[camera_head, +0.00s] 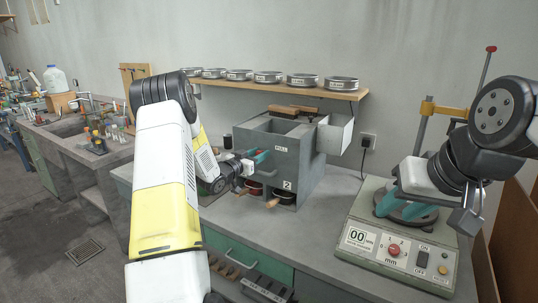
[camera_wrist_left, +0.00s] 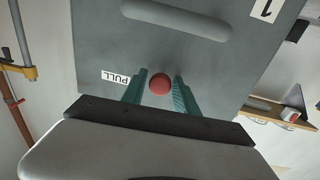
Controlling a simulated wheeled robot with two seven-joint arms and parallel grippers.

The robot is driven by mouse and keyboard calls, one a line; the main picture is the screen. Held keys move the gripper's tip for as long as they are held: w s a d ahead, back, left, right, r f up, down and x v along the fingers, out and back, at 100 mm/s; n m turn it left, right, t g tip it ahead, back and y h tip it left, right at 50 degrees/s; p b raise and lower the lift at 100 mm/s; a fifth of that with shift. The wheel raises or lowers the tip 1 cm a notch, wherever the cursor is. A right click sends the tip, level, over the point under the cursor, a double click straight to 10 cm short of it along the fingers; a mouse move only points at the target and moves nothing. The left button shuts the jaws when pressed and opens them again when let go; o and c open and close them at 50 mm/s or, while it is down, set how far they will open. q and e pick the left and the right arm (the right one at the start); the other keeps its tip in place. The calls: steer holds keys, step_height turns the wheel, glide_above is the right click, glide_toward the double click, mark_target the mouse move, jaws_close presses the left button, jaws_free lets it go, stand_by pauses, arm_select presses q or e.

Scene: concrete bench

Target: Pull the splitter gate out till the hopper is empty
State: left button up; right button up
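The grey splitter (camera_head: 302,158) stands on the bench, with a PULL label on its front. Its hopper's open top (camera_head: 284,127) shows a grey inside; I cannot make out the contents. The red knob of the splitter gate (camera_wrist_left: 160,84) sits beside the PULL label in the left wrist view. My left gripper (camera_head: 262,157) is at the splitter's front, its teal fingers (camera_wrist_left: 160,88) on either side of the knob. Whether they touch it is unclear. My right gripper (camera_head: 404,208) has its fingers apart over a dark round part on the shaker at right.
The shaker (camera_head: 395,245) with its control panel fills the right of the bench. Under the splitter are pans with wooden handles (camera_head: 272,203). A shelf (camera_head: 300,88) of several sieves hangs behind. Bare bench (camera_head: 300,230) lies in front of the splitter.

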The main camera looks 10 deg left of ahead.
arm_select(q)
jaws_close()
steer(key=shift+s, duration=0.1)
stand_by(1.1)
